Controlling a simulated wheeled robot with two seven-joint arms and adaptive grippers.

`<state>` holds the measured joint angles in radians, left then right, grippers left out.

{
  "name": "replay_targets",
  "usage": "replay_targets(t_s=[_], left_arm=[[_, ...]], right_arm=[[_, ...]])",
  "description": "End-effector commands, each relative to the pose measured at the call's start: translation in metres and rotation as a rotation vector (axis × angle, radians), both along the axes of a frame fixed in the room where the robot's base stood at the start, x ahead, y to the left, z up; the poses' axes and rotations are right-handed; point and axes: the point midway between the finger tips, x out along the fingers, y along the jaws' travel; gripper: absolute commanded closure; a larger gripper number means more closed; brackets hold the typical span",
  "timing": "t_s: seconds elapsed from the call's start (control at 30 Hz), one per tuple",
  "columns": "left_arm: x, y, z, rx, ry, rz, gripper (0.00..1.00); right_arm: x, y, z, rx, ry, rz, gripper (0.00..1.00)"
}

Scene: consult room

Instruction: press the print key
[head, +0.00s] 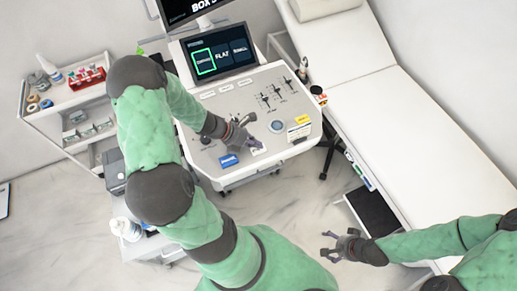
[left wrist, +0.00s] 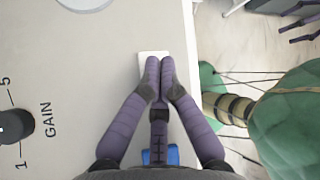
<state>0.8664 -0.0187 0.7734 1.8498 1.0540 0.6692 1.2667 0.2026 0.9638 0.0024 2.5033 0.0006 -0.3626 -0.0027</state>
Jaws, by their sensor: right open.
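The grey-white console panel (head: 292,125) carries several controls. A small white key (left wrist: 153,53) lies near the panel's edge. It also shows partly beside the gripper in the head view (head: 259,151). No print label on it is readable. My left gripper (head: 256,143) is over the front part of the panel. Its fingertips (left wrist: 160,62) are together with nothing between them and overlap the near part of the white key. I cannot tell whether they touch it. My right gripper (head: 325,243) is open and empty, low over the floor in front of the bed.
A blue block (head: 229,160) is left of the key. A round grey-blue control (head: 277,126) and a yellow-white label box (head: 299,132) are to the right. A dial marked GAIN (left wrist: 14,125) is near. The screen (head: 219,53) stands behind; a bed (head: 420,125) is right.

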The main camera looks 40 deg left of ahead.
Motion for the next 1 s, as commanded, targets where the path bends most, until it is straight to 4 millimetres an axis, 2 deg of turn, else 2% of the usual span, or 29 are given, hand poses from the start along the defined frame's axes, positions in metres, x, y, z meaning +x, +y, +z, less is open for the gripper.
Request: replay_targets(t_s=[0.2,1.0], left_arm=[[-0.0003,-0.0001,-0.007,0.0,0.001,-0.001,1.0],[-0.0003,-0.0001,-0.0113,0.0,0.001,-0.001,1.0]], right_arm=[[0.0,0.0,-0.0028,0.0,0.0,0.0,0.19],[0.0,0.0,-0.005,0.0,0.0,0.0,0.19]])
